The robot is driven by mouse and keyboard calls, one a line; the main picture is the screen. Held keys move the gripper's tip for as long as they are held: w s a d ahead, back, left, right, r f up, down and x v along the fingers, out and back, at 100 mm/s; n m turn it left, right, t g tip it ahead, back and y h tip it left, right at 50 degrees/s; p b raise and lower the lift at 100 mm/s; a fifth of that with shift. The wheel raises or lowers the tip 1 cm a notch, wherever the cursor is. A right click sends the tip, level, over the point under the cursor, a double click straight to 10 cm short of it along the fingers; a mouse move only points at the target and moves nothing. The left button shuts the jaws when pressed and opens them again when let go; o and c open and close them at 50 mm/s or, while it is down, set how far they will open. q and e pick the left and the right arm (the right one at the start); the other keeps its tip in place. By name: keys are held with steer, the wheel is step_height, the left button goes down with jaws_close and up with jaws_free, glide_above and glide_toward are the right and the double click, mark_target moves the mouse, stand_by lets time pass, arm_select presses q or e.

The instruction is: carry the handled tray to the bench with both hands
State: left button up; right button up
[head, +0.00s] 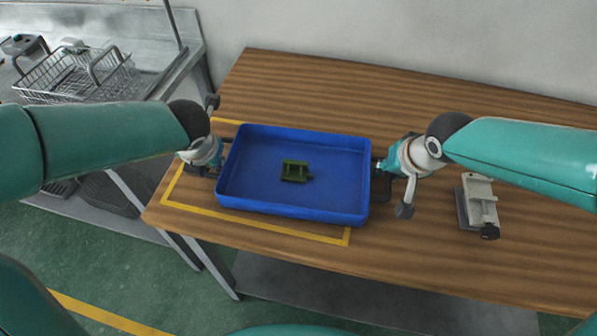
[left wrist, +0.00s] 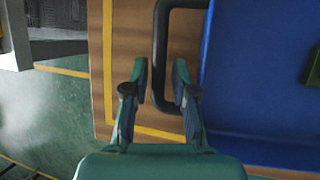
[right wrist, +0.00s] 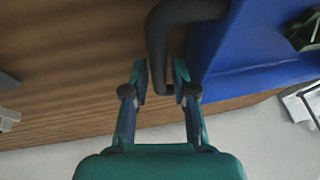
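A grey metal vise-like fixture (head: 479,206) stands on the bench right of my right gripper. A wire basket (head: 80,75) is on a metal counter at the far left. The yellow tape outline (head: 255,226) shows left and in front of the tray. The bench behind the tray is clear.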

arm_select(q)
steer(key=shift+w+f, duration=0.15)
steer(key=shift+f, duration=0.25)
arm_select(e)
steer(key=shift+w+f, duration=0.15)
steer(key=shift+f, duration=0.25)
arm_select(q)
jaws_close()
arm_select(e)
jaws_close()
